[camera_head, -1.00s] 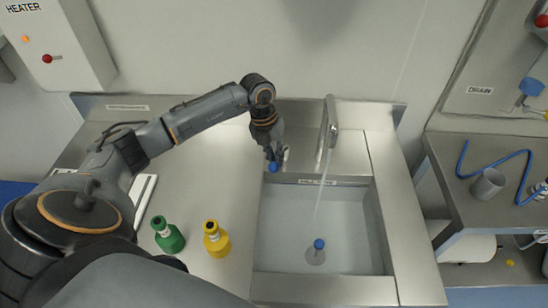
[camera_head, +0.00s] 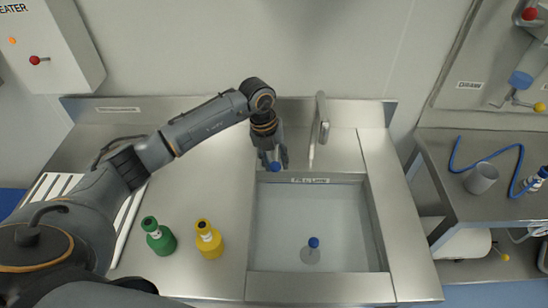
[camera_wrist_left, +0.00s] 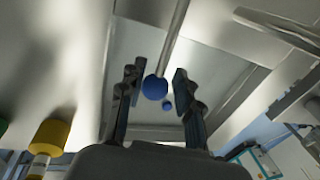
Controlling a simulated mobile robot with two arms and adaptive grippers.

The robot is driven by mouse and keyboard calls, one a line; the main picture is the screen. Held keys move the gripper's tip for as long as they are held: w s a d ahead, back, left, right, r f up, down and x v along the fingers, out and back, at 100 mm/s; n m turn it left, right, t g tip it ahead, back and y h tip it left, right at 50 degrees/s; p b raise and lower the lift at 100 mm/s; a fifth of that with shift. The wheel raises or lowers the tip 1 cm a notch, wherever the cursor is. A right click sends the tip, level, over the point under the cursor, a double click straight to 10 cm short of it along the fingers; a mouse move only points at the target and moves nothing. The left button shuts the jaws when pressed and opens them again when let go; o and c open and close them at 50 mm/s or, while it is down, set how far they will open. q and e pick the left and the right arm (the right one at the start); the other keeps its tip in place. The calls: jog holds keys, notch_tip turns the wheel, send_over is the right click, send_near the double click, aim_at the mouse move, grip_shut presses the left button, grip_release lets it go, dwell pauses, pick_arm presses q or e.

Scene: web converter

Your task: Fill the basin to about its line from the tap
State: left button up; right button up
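The steel basin (camera_head: 381,245) is set in the counter, with a line label (camera_head: 310,181) on its back inner wall. Pale water seems to fill it close below the label; the exact level is hard to tell. A plug with a blue knob (camera_head: 313,243) shows on the basin floor. The tap spout (camera_head: 322,115) stands behind the basin, with no clear stream falling into the water. My left gripper (camera_head: 275,163) is at the blue lever knob (camera_head: 275,168) left of the spout. In the left wrist view its fingers stand apart on either side of the knob (camera_wrist_left: 155,88). My right gripper is out of view.
A green bottle (camera_head: 160,240) and a yellow bottle (camera_head: 209,243) stand on the counter left of the basin. A heater box (camera_head: 60,50) hangs on the wall at upper left. A grey cup (camera_head: 481,179) and blue hose (camera_head: 490,155) are on the right bench.

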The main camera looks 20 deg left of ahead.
pick_arm(q)
jog(key=shift+w+a+r, duration=0.15)
jog(key=shift+a+r, duration=0.05)
jog(key=shift+r, duration=0.15)
notch_tip(320, 180, up, 11)
jog(key=s+a, duration=0.1)
jog(key=shift+s+a+r, duration=0.15)
jog(key=shift+a, duration=0.2)
